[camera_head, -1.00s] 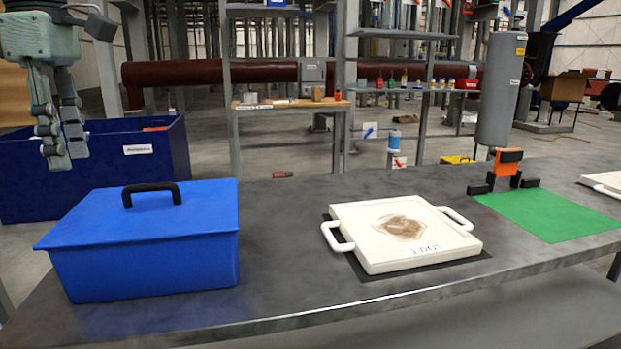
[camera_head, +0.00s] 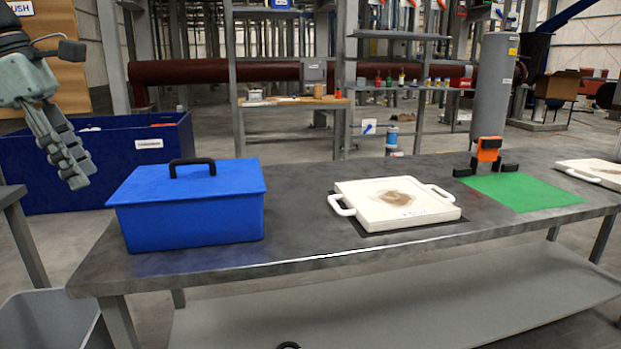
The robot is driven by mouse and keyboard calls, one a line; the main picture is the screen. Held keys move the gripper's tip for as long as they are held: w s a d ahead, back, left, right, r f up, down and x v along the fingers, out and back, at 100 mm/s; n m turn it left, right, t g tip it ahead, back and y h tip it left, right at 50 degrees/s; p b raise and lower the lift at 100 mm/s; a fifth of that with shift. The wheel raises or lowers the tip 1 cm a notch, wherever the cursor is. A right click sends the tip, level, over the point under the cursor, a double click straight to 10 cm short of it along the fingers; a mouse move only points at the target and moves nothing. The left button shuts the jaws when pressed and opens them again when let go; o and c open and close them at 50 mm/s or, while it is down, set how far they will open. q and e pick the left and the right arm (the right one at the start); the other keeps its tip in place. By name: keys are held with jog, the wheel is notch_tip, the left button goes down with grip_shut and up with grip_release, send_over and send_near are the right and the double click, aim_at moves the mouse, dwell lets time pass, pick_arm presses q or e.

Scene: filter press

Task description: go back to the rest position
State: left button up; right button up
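My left gripper (camera_head: 78,172) hangs at the upper left, in the air to the left of the blue lidded box. Its grey-green fingers point down and right and overlap from this angle, so their gap is hidden. Nothing shows between them. My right gripper is out of view. The blue box (camera_head: 190,215) with a black handle (camera_head: 191,167) stands on the left part of the dark table (camera_head: 310,245), its lid on. A white plate (camera_head: 395,203) with two side handles and a brown patch lies on a dark mat at the table's middle.
A green mat (camera_head: 525,192) lies to the right, with an orange and black fixture (camera_head: 488,150) behind it. Another white plate (camera_head: 597,172) sits at the right edge. A large blue bin (camera_head: 35,185) stands behind left. A grey bin (camera_head: 45,325) is at lower left.

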pick_arm(q)
jog(key=w+a+f+n+t+h, duration=0.2)
jog(key=w+a+f+n+t, duration=0.25)
jog(key=a+f+n, duration=0.2)
jog(key=w+a+f+n+t+h, duration=0.2)
jog(key=w+a+f+n+t, duration=0.1)
jog(key=a+f+n+t, duration=0.4)
jog(key=s+a+f+n+t+y, duration=0.1)
jog(key=s+a+f+n+y, duration=0.15)
jog(key=f+n, duration=0.4)
jog(key=s+a+f+n+y, duration=0.1)
jog(key=a+f+n+y, duration=0.15)
jog(key=f+n, duration=0.45)
jog(key=s+a+f+n+t+y, duration=0.1)
jog(key=s+f+n+y, duration=0.1)
jog(key=f+n+y, duration=0.45)
jog(key=s+d+f+n+g, duration=0.35)
jog(key=s+f, duration=0.25)
jog(key=f, duration=0.5)
jog(key=s+d+f+n+g, duration=0.35)
jog(key=s+f+n, duration=0.2)
jog(key=f, duration=0.55)
jog(key=s+d+f+n+g+h, duration=0.1)
jog(key=s+d+f, duration=0.3)
jog(key=d, duration=0.5)
jog(key=s+d+f+n+g+h, duration=0.2)
jog(key=s+d+f+n+g, duration=0.2)
jog(key=s+d, duration=0.5)
jog(key=shift+d+f, duration=0.65)
jog(key=shift+d, duration=0.05)
